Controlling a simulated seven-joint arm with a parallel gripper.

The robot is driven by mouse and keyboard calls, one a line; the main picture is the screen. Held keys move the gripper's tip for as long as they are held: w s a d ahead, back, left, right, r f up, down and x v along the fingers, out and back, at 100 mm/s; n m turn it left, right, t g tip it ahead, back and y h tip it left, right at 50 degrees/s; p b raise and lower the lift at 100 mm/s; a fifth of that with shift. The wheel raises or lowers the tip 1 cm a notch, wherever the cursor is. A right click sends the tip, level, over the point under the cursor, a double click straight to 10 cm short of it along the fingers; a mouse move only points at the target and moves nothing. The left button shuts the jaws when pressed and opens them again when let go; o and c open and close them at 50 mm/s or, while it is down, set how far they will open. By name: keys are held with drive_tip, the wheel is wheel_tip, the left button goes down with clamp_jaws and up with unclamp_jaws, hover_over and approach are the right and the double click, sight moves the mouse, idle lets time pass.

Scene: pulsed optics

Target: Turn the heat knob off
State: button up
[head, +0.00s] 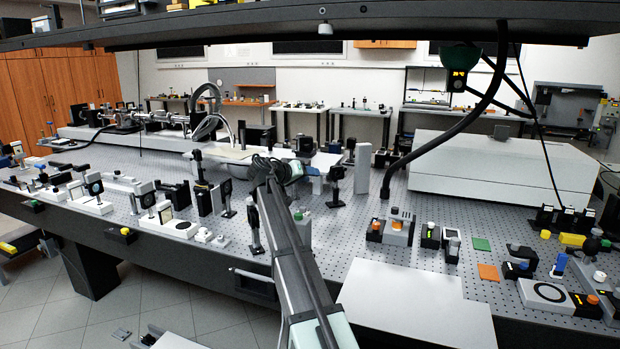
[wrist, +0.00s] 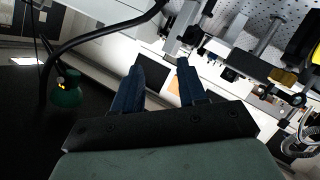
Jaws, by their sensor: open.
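I cannot make out for sure which part is the heat knob. A small grey device with an orange top (head: 398,222) stands on the perforated optical table (head: 330,225), right of my arm in the head view. A block with an orange knob (head: 375,229) stands beside it on the left. My gripper (wrist: 160,66) shows in the wrist view with its two dark blue fingers apart and nothing between them. In the head view my arm reaches over the table's middle, and its fingers are hard to make out. The gripper is well apart from the orange-topped device.
A large white box (head: 500,170) stands at the back right. A thick black cable (head: 460,120) hangs from the overhead shelf (head: 300,25) to the table near the orange-topped device. Optic mounts crowd the left side. A white panel (head: 415,300) lies clear at the front.

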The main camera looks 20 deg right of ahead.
drive_tip(key=s+d+r+m+g, duration=0.15)
drive_tip(key=s+d, duration=0.25)
drive_tip(key=d, duration=0.6)
drive_tip(key=s+d+r+m+g, duration=0.1)
drive_tip(key=s+d+m+g, duration=0.15)
drive_tip(key=d, duration=0.75)
drive_tip(key=y, duration=0.1)
hover_over(376, 223)
drive_tip(key=s+d, duration=0.2)
drive_tip(key=s, duration=0.1)
drive_tip(key=f, duration=0.1)
drive_tip(key=a+f+m+y, duration=0.3)
drive_tip(key=a+f+y, duration=0.5)
drive_tip(key=x, duration=0.9)
drive_tip(key=w+x, duration=0.1)
drive_tip(key=x, duration=0.3)
drive_tip(key=shift+d, duration=0.4)
drive_tip(key=shift+c, duration=0.4)
